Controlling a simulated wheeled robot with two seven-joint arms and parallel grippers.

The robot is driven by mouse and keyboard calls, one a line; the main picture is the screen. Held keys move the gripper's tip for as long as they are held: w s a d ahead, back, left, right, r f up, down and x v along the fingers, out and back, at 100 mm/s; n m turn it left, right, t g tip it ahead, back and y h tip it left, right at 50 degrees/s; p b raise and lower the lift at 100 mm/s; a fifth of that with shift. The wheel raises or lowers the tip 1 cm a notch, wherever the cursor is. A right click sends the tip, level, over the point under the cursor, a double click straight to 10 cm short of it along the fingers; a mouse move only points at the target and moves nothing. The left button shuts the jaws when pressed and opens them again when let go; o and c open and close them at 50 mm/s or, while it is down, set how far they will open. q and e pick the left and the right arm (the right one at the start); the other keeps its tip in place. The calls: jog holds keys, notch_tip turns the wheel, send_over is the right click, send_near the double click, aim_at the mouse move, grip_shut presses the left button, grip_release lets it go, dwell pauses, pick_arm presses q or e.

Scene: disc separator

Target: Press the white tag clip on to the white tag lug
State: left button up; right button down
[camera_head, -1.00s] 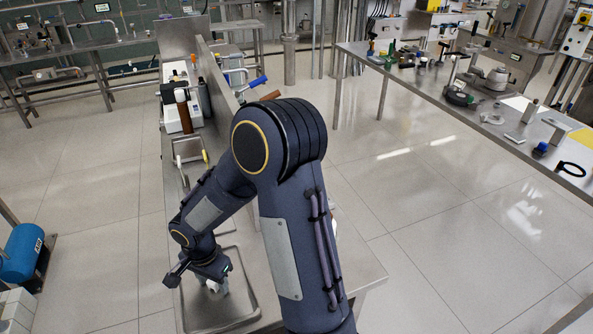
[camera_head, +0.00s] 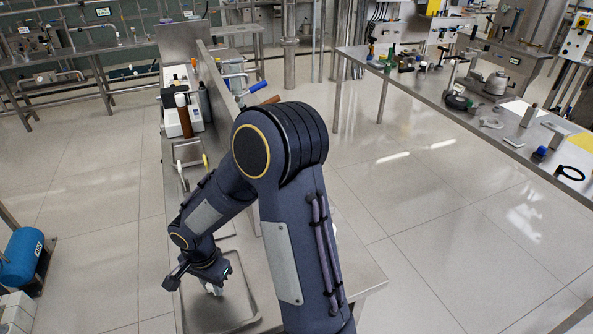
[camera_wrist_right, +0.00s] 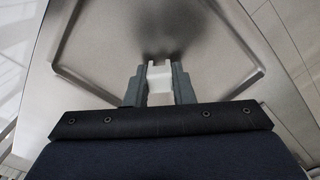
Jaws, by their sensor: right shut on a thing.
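My right gripper (camera_head: 212,284) is low over the shallow steel tray (camera_head: 246,311) on the bench. The right wrist view shows its two grey fingers (camera_wrist_right: 160,83) closed on the sides of a white notched piece (camera_wrist_right: 160,71), which looks like the white tag clip. The piece's notched end points away from the wrist, over the tray's bare metal. In the head view only a small pale bit of it shows below the gripper, and I cannot tell if it touches the tray. I cannot make out the white tag lug. My left gripper is not in view.
The steel bench (camera_head: 352,267) runs away from me, with a second recess (camera_head: 187,152) beyond the tray. A white device (camera_head: 181,122) with a brown bottle (camera_head: 185,120) stands farther back. A separate table (camera_head: 466,104) at right holds several tools.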

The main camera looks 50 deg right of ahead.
jog(key=shift+r+p, duration=0.8)
jog(key=shift+r, duration=0.6)
notch_tip(320, 180, up, 5)
jog(key=p, duration=0.3)
jog(key=shift+p, duration=0.4)
